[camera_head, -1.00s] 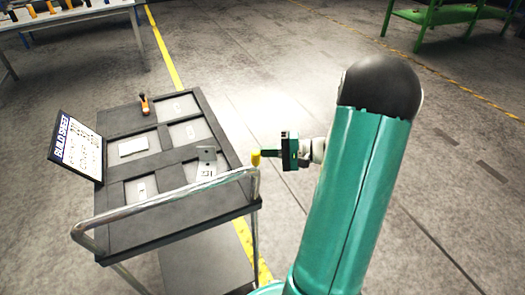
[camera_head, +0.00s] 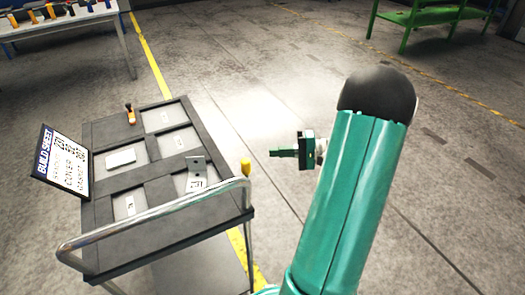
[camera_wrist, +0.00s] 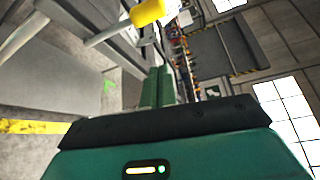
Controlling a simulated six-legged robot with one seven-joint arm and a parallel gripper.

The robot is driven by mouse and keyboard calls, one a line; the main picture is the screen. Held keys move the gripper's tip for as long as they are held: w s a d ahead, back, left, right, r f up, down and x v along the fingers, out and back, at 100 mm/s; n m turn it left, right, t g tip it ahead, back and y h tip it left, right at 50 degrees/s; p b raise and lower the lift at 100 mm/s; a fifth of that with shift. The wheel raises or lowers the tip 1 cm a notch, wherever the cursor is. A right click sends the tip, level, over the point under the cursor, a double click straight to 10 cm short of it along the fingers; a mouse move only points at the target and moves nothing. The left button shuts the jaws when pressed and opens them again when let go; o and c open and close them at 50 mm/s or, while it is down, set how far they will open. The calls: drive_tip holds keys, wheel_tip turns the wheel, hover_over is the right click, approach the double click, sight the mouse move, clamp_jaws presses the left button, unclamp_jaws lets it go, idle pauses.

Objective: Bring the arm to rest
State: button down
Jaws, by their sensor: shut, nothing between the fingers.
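My gripper (camera_head: 273,153) is to the right of the cart, in the air, with its shut fingers pointing left toward the cart's handle side. Nothing shows between the fingers. In the wrist view my gripper's green fingers (camera_wrist: 158,88) lie together. My teal arm with its black joint cap stands at the right of the head view.
The dark cart (camera_head: 215,222) has a divided top with a bracket (camera_head: 196,174), a pale block (camera_head: 121,158) and an orange-handled tool (camera_head: 130,114). A yellow knob (camera_head: 246,167) stands near its handle (camera_head: 160,217). A build sheet (camera_head: 62,162) leans at left.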

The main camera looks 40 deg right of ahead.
drive_tip(key=shift+s+d, duration=0.5)
drive_tip(key=shift+s, duration=0.05)
